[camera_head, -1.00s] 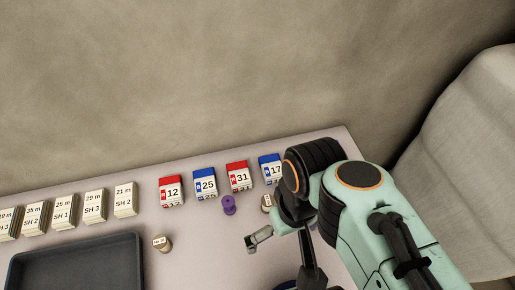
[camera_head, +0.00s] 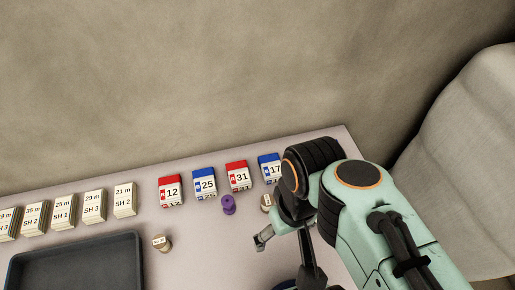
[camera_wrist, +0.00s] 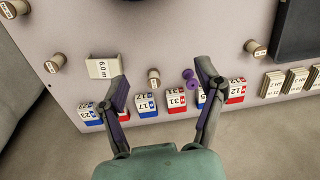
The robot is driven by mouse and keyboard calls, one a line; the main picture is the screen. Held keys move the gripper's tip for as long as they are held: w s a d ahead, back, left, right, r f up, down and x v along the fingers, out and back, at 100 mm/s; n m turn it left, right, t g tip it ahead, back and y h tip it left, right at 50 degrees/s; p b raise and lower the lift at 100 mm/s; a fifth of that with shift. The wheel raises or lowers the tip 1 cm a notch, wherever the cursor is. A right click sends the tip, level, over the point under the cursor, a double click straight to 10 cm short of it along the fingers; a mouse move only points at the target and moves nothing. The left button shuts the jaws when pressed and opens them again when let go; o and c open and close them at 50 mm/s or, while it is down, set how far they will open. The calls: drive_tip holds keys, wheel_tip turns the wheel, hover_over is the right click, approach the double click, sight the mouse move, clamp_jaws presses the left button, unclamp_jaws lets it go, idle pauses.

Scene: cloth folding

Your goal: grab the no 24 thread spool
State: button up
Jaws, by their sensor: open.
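Several beige thread spools with small labels stand on the table; their numbers are too small to read, so I cannot tell which is no 24. One spool (camera_head: 162,243) stands right of the tray in the head view. Another spool (camera_head: 267,203) stands beside my arm; a spool (camera_wrist: 154,77) also shows between my fingers in the wrist view. Further spools stand at the wrist view's upper left (camera_wrist: 54,63), its corner (camera_wrist: 14,8) and upper right (camera_wrist: 255,47). My gripper (camera_wrist: 160,78) is open and empty above the table. In the head view, my arm partly hides the gripper (camera_head: 263,238).
A purple spool-like piece (camera_head: 229,205) stands before a row of red and blue numbered boxes, including 12 (camera_head: 171,190) and 25 (camera_head: 205,183). Cream labelled packs (camera_head: 125,199) stand left. A dark tray (camera_head: 75,265) lies at front left.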

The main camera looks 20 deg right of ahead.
drive_tip(key=m, duration=0.4)
hover_over(267, 199)
drive_tip(key=shift+h, duration=0.4)
wheel_tip(267, 199, down, 17)
drive_tip(key=shift+d+r, duration=0.1)
wheel_tip(267, 199, down, 7)
drive_tip(key=shift+r, duration=0.15)
drive_tip(key=c, duration=1.1)
